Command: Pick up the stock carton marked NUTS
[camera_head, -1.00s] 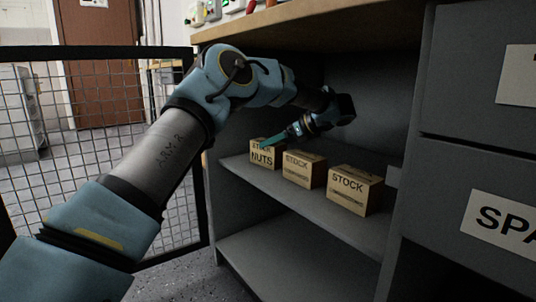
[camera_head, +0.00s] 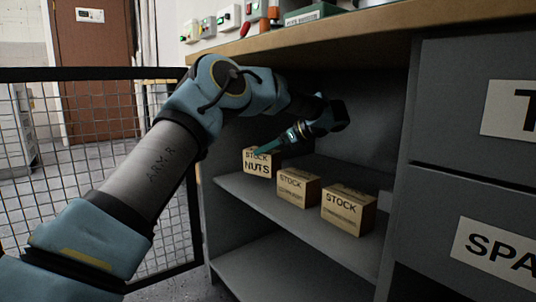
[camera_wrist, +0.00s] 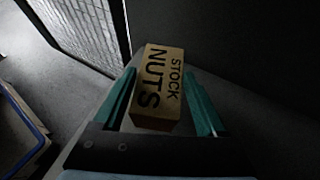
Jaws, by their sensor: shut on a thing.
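The stock carton marked NUTS (camera_head: 258,164) is a small tan box at the left end of the upper shelf in the head view. My gripper (camera_head: 262,150) reaches in from the upper right and is shut on this carton. In the wrist view the NUTS carton (camera_wrist: 160,85) lies between the two teal fingers of my gripper (camera_wrist: 163,98), its lettering facing the camera. In the head view the carton appears slightly above the shelf surface, though its lower edge is close to it.
Two other STOCK cartons, a middle one (camera_head: 298,187) and a right one (camera_head: 348,208), stand on the shelf (camera_head: 300,222). The bench top (camera_head: 330,40) hangs over it. Drawers (camera_head: 468,150) stand at the right. A mesh fence (camera_head: 85,130) is at the left.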

